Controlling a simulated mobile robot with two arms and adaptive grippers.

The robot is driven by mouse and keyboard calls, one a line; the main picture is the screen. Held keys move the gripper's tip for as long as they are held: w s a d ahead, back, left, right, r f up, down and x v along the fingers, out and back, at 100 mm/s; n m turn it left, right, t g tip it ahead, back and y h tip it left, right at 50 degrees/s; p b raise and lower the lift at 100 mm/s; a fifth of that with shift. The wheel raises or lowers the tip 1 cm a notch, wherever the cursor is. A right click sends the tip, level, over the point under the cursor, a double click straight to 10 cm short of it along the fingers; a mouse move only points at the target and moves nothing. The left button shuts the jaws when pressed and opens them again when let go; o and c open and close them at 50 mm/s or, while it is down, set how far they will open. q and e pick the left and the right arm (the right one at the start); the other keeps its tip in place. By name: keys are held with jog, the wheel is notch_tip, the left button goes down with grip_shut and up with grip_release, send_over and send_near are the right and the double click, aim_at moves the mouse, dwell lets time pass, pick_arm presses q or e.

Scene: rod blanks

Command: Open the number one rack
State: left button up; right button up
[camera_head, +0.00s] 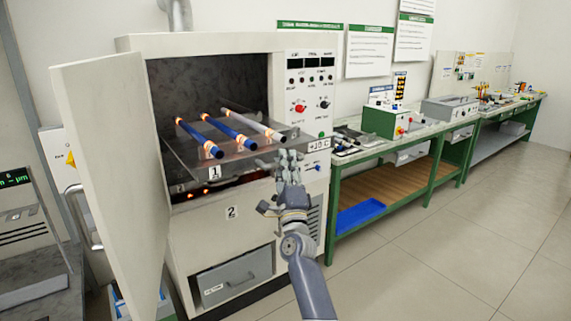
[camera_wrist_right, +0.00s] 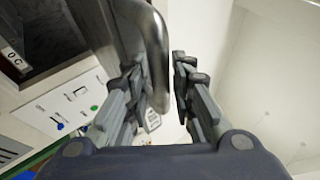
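The number one rack (camera_head: 188,162) is a dark metal shelf with a "1" label (camera_head: 215,172) on its front edge. It sticks out of the furnace (camera_head: 210,42) opening. Two blue rods (camera_head: 228,131) with glowing orange bands and one grey rod (camera_head: 250,123) lie across it. My right gripper (camera_head: 289,166) is at the rack's front right corner. In the right wrist view, its fingers (camera_wrist_right: 160,95) are apart, with a rounded metal edge (camera_wrist_right: 157,50) reaching in between them. Contact cannot be made out. My left gripper is out of view.
The furnace door (camera_head: 105,165) stands wide open on the left. A "2" label (camera_head: 231,212) is on the front below the opening, above a grey drawer (camera_head: 232,278). Green workbenches (camera_head: 385,155) run along the wall at right. The floor (camera_head: 440,250) in front is clear.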

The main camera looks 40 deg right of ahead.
jog(key=v, duration=1.1)
jog(key=shift+s+a+f, duration=0.15)
jog(key=shift+s+f, duration=0.1)
jog(key=shift+s, duration=0.05)
